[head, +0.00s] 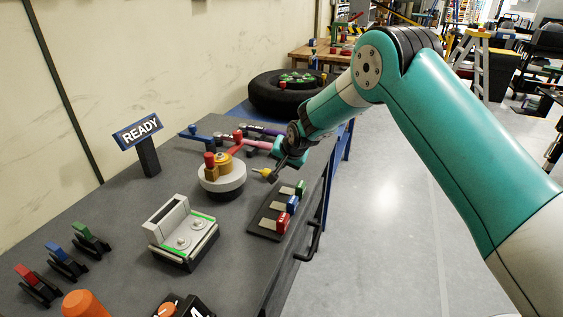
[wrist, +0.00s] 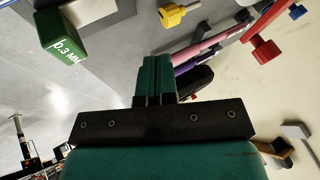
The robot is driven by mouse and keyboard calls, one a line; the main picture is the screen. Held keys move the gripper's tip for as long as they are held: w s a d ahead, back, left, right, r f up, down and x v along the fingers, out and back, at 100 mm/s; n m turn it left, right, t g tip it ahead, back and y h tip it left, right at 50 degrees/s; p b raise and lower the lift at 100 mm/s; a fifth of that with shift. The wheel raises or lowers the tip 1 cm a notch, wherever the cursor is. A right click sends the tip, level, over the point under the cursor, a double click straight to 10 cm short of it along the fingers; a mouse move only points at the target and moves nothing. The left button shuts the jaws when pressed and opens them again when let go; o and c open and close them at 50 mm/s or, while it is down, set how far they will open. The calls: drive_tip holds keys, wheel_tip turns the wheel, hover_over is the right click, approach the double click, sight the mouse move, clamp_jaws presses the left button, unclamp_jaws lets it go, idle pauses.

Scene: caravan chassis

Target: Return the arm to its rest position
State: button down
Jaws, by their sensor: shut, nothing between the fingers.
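My arm reaches in from the right in the head view, teal with dark joints, bent at a raised elbow. Its wrist end hangs over the right side of the grey workbench (head: 115,215), beyond the round white turntable (head: 222,182). My gripper (wrist: 157,60) shows in the wrist view as two teal fingers pressed together with nothing between them. In the head view the fingertips are hard to make out among the tools behind the turntable. A green block marked 0.3 MM (wrist: 62,40) is at the upper left of the wrist view, apart from the fingers.
A rack (head: 263,222) with green, blue and red blocks stands near the bench's right edge. A tyre (head: 285,95) lies behind.

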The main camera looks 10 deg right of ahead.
drive_tip(key=shift+s+d+r, duration=0.1)
drive_tip(key=shift+d, duration=0.15)
drive_tip(key=s+a+r+n+g+y, duration=0.1)
drive_tip(key=s+a+r+n+g, duration=0.15)
drive_tip(key=s+r, duration=0.75)
drive_tip(key=s+a+r+n+g+y, duration=0.15)
drive_tip(key=s+r+n, duration=0.25)
drive_tip(key=s+r, duration=0.55)
drive_tip(key=s+d+n+g, duration=0.1)
drive_tip(key=s+n+g, duration=0.2)
drive_tip(key=s, duration=2.3)
drive_tip(key=r+n, duration=0.1)
drive_tip(key=n, duration=0.2)
drive_tip(key=shift+s+d, duration=0.35)
drive_tip(key=shift+s, duration=0.05)
drive_tip(key=c, duration=1.8)
unclamp_jaws()
